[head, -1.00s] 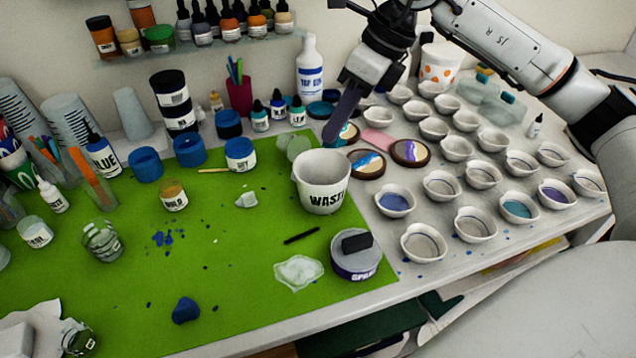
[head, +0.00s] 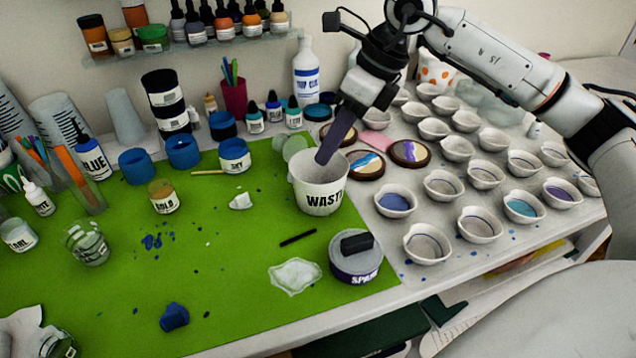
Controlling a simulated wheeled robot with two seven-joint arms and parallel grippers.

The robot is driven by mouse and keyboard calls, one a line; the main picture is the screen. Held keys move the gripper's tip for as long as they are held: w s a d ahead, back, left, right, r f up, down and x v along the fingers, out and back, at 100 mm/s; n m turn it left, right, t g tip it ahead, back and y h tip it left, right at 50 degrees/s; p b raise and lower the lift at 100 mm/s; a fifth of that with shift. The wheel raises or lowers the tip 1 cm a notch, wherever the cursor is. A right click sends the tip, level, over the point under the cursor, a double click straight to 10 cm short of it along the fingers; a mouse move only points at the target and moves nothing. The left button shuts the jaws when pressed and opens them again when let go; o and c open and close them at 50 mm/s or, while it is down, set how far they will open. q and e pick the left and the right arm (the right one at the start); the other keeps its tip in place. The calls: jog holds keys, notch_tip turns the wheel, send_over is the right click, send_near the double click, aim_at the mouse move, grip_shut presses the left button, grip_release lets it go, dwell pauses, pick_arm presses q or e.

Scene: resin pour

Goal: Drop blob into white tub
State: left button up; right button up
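The white tub (head: 320,200), marked WASTE, stands upright near the right edge of the green mat. My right gripper (head: 322,158) points down at it, its dark fingertips over or just inside the mouth. The fingers line up as one dark shape, so their gap and anything between them are hidden. A dark blue blob (head: 175,317) lies on the mat at the front. A pale lump (head: 241,201) lies left of the tub, and a clear glossy puddle (head: 296,276) in front of it. Which blob is meant is unclear. My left gripper is not in view.
A lidded grey and purple tub (head: 356,262) stands in front of the white tub, with a dark stick (head: 298,238) nearby. Many small white bowls (head: 427,243) fill the right side. Round painted coasters (head: 409,153) sit behind. Paint jars (head: 235,157) line the mat's back.

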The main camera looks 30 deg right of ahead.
jog(key=v, duration=1)
jog(key=shift+s+r, duration=0.1)
